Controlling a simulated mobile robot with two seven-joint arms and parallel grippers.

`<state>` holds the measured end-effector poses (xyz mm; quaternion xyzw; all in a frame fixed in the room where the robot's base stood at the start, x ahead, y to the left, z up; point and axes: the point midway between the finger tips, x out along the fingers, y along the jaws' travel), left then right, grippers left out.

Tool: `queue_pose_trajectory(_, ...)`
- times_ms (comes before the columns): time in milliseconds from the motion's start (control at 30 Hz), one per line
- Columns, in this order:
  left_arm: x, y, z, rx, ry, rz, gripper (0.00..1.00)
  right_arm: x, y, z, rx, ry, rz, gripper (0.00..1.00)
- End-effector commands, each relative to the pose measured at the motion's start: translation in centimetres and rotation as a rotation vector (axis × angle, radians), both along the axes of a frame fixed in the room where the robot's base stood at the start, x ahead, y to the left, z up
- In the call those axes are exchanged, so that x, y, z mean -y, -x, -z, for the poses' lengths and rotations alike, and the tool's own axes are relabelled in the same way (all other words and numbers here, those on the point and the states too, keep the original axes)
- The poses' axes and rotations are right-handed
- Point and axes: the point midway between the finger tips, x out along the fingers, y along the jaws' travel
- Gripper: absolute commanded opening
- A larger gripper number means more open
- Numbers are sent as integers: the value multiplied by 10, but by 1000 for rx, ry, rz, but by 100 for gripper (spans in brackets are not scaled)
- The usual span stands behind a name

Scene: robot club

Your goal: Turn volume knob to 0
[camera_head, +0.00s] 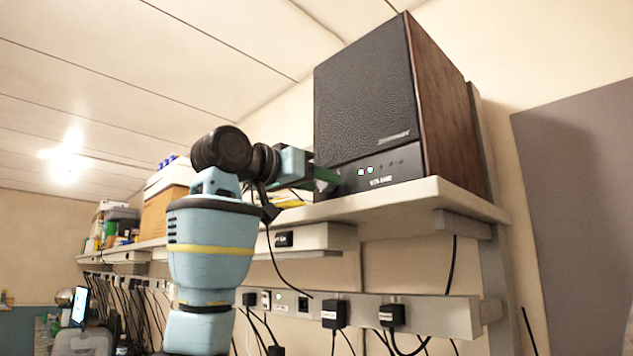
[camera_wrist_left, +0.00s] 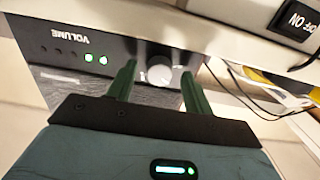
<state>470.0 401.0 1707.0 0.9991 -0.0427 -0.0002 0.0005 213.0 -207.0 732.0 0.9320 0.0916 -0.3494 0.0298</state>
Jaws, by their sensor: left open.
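The speaker (camera_head: 368,95) stands on a shelf, with a black front panel and wood-grain side. Its lower panel carries the VOLUME label (camera_head: 381,181) and a row of small lights, two of them lit green (camera_head: 366,171). In the left wrist view the round silver volume knob (camera_wrist_left: 159,72) is on this panel, beside the label. My left gripper (camera_wrist_left: 160,88) is open, its two green fingers on either side of the knob with visible gaps. In the head view the left gripper (camera_head: 326,180) is at the panel's left end and hides the knob. My right gripper is not in view.
The shelf (camera_head: 420,194) runs under the speaker, its edge close to the gripper. An ON/OFF switch (camera_wrist_left: 298,20) is near it in the wrist view. Plugs (camera_head: 334,314) and hanging cables are below. A cardboard box (camera_head: 158,213) stands farther left.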

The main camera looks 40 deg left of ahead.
Motion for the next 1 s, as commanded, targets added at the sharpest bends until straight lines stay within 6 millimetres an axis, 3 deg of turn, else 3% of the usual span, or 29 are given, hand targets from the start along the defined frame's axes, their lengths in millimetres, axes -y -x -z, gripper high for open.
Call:
queue_pose_trajectory(333, 1, -4, 0, 0, -1, 0, 50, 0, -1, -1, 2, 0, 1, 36)
queue_pose_trajectory(667, 0, -4, 0, 0, 0, 0, 7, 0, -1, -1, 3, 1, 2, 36)
queue_pose_trajectory(1000, 1, -4, 0, -3, 52, 1, 7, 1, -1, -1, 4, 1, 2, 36)
